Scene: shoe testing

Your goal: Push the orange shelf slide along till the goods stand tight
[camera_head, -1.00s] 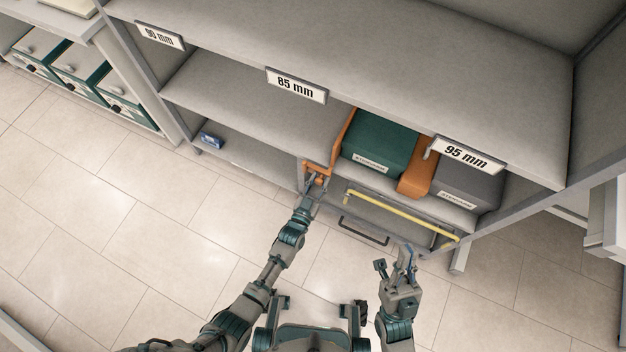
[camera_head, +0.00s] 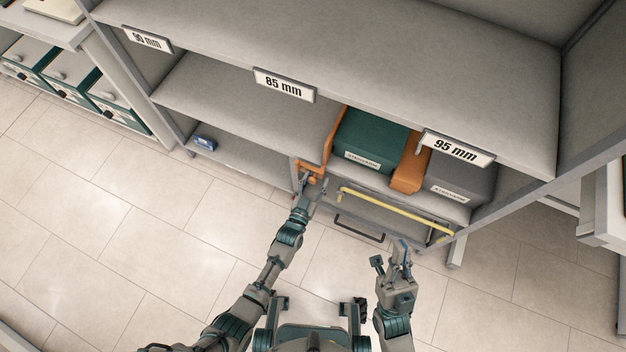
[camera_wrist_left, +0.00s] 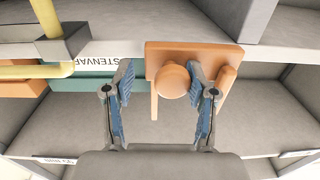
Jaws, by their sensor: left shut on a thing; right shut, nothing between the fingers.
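The orange shelf slide (camera_head: 312,168) stands on the shelf left of the goods, its upright side beside a green box (camera_head: 372,142). It also shows in the left wrist view (camera_wrist_left: 195,58), with a round knob. My left gripper (camera_head: 313,184) is at the front of the slide. In the left wrist view its fingers (camera_wrist_left: 160,100) are on either side of the knob. Right of the green box stand an orange block (camera_head: 409,172) and a grey box (camera_head: 462,180). Whether slide and green box touch, I cannot tell. My right gripper (camera_head: 402,254) is shut and empty, before the shelf.
A yellow bar (camera_head: 395,212) runs along the front below the goods, with a dark handle (camera_head: 360,228) under it. A small blue item (camera_head: 204,143) lies on the lower shelf at left.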

